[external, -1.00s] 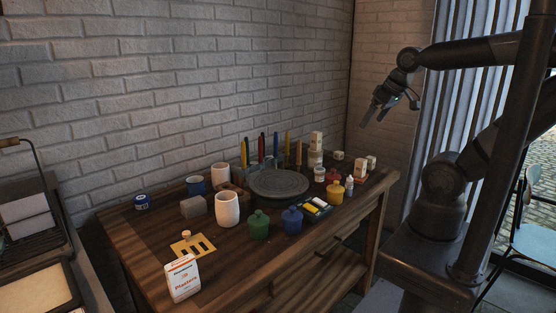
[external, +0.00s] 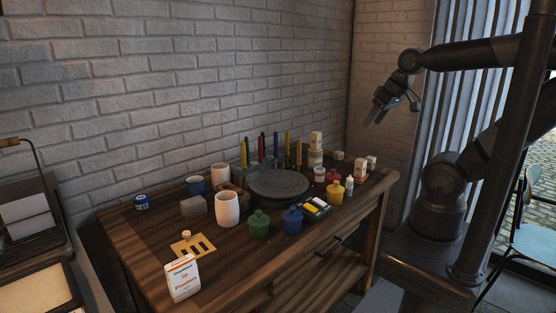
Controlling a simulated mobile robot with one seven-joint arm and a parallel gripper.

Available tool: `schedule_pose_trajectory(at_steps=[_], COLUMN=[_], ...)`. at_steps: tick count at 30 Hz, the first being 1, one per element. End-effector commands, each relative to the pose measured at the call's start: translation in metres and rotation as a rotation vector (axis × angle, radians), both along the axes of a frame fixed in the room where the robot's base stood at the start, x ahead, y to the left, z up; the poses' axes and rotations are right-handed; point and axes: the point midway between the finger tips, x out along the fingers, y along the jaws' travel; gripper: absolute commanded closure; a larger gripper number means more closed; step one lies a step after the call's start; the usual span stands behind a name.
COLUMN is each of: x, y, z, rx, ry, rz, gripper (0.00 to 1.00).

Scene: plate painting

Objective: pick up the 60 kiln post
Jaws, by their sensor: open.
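Several small pale blocks that look like kiln posts stand at the right end of the wooden table. One tall pale post (external: 316,140) stands upright on a pale stack at the back. A small pale block (external: 338,155) sits to its right. Two more pale blocks stand near the right edge, one pale block (external: 371,162) beside a pale block with reddish parts (external: 361,170). Their markings are too small to read, so I cannot tell which is the 60. My gripper (external: 375,122) is open and empty, pointing down in the air above that end.
The wooden table (external: 150,240) is crowded. A dark round wheel (external: 278,185) sits in its middle, with upright coloured tools behind. A yellow jar (external: 335,190), white bottle (external: 349,184) and red jar (external: 333,175) stand close to the pale blocks. A brick wall is behind.

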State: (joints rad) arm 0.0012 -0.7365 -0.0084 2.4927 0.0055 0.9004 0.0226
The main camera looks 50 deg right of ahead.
Motion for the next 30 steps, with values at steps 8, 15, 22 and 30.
schedule_pose_trajectory(at_steps=[8, 15, 22, 30], x=[0.047, 0.096, 0.134, 0.162], y=[-0.032, -0.082, -0.142, -0.223], z=[-0.007, -0.029, -0.063, -0.113], rx=[0.263, 0.495, 0.649, 0.743], ry=[0.117, 0.235, 0.313, 0.318], rz=[-0.411, -0.924, -1.446, -2.073], gripper=[0.38, 0.38, 0.38, 0.38])
